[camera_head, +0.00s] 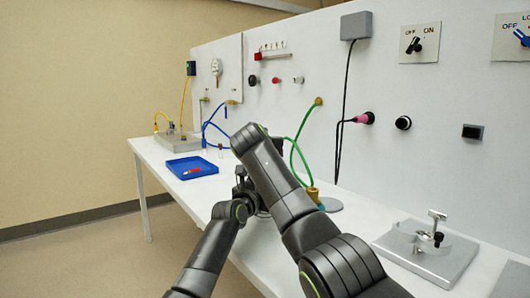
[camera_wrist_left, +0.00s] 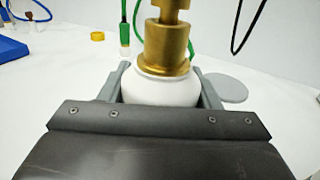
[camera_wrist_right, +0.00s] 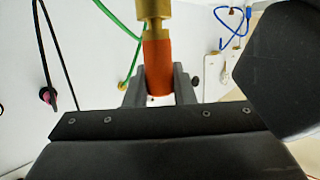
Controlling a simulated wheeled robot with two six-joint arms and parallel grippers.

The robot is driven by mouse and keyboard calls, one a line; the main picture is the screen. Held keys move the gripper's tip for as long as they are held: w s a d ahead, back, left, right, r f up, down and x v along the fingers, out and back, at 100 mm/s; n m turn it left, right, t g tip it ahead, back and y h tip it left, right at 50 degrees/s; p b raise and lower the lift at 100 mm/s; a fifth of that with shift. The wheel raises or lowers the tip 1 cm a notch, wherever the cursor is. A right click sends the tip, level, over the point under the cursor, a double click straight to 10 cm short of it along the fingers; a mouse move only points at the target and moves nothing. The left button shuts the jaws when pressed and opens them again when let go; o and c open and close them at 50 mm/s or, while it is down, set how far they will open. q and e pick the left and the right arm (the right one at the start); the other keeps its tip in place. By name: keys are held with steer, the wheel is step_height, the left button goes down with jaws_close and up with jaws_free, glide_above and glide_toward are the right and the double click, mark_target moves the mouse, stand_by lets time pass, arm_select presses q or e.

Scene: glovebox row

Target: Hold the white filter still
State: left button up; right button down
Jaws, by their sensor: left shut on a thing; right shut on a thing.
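The white filter (camera_wrist_left: 160,92) is a round white body, seen in the left wrist view between the two fingers of my left gripper (camera_wrist_left: 165,76), which is shut on it. A brass fitting (camera_wrist_left: 167,48) stands upright on top of the filter. In the right wrist view my right gripper (camera_wrist_right: 159,84) is shut on an orange cylinder (camera_wrist_right: 158,62), with a brass part (camera_wrist_right: 153,12) above it and a little white below it. In the head view my right arm hides the right gripper and the filter; part of the left gripper (camera_head: 245,190) shows beside it.
A blue tray (camera_head: 192,167) with a red item lies farther along the white bench. A green hose (camera_head: 296,160) hangs by the wall panel, near a grey disc (camera_wrist_left: 229,89) and a yellow ring (camera_wrist_left: 97,36). A grey clamp fixture (camera_head: 425,250) stands at the right.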

steer(key=shift+r, duration=1.2)
arm_select(q)
steer(key=o, duration=1.2)
steer(key=shift+s, duration=0.15)
